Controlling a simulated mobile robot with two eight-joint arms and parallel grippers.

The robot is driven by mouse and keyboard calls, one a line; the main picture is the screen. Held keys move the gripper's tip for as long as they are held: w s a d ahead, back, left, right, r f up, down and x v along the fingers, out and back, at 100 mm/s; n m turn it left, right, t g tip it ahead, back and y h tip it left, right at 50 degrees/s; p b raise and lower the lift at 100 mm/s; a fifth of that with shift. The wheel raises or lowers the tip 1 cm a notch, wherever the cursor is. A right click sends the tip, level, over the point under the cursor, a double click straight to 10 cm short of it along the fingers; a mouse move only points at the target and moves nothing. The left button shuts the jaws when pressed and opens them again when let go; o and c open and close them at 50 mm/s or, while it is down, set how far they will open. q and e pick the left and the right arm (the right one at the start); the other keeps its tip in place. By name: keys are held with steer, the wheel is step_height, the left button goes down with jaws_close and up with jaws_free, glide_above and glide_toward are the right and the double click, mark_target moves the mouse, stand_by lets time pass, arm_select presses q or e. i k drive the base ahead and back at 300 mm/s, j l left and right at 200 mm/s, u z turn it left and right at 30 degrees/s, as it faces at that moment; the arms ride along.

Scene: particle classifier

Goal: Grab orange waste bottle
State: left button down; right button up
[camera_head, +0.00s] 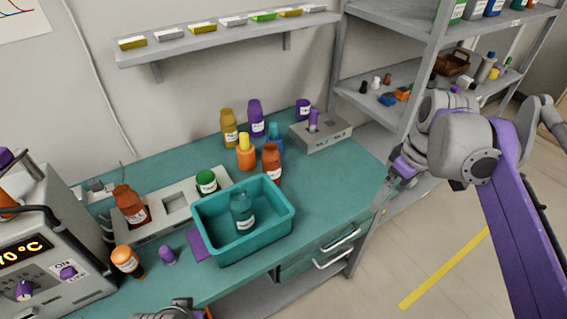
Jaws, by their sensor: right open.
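An orange bottle with a yellow top (246,157) stands upright at the back middle of the teal bench. A red-orange bottle (272,163) stands to its right, just behind the teal bin. Another red-orange bottle (130,207) sits tilted in the grey rack at left, and an amber bottle with an orange cap (127,262) is at the front left. I cannot read which label says waste. My right gripper (385,202) is open and empty, off the bench's right edge, well apart from the bottles. Part of my left arm shows at the bottom edge; its fingers are not clear.
Yellow (229,130) and purple (256,120) bottles stand behind. A grey device (321,137) is at back right. A heater (45,262) is at left. The bench's right part is clear; grey shelving (428,60) rises beyond.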

mark_target(271, 156)
steer(key=i+j+u, duration=0.1)
steer(key=u, duration=0.3)
steer(key=i+j+u, duration=0.1)
steer(key=j+u, duration=0.3)
